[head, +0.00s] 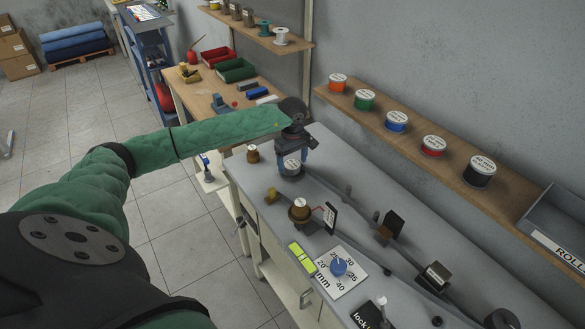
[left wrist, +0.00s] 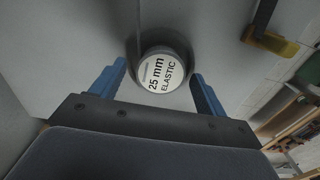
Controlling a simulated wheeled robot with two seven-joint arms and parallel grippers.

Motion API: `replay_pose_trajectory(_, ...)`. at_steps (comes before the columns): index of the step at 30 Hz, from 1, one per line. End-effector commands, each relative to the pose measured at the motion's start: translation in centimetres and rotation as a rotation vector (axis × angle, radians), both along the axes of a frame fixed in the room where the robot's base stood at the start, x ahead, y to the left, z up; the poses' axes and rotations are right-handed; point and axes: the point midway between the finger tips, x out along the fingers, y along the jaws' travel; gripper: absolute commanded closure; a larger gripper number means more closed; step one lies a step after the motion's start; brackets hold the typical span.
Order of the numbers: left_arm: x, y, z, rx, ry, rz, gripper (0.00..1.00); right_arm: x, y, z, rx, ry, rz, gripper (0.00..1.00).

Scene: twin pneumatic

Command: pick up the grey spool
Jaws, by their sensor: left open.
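The grey spool (head: 291,170) stands upright on the grey bench top, below my left gripper (head: 291,158). In the left wrist view the spool (left wrist: 163,72) shows its round white label, which reads "25 mm ELASTIC". My left gripper (left wrist: 160,72) is open, with one blue finger on each side of the spool. There is a visible gap between each finger and the spool's rim. Whether the fingers reach down to the spool's height is hard to tell. My right gripper is in neither view.
A dial plate (head: 352,283) lies further along. A wall shelf (head: 400,142) with several spools runs behind.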

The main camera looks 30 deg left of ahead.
Motion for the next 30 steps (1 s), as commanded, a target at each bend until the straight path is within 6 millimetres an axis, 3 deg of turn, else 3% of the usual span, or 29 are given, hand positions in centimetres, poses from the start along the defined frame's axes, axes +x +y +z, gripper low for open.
replay_pose_trajectory(8,0.0,0.0,-0.6,0.001,-0.001,0.0,0.25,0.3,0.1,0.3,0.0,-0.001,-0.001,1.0)
replay_pose_trajectory(16,0.0,0.0,-0.6,0.001,0.0,0.0,0.72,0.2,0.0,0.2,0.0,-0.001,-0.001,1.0)
replay_pose_trajectory(25,0.0,0.1,-0.2,0.0,-0.002,0.0,0.72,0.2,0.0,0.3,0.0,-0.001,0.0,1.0)
replay_pose_trajectory(30,0.1,0.1,1.9,0.003,-0.003,0.0,0.72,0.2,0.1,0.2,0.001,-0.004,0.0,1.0)
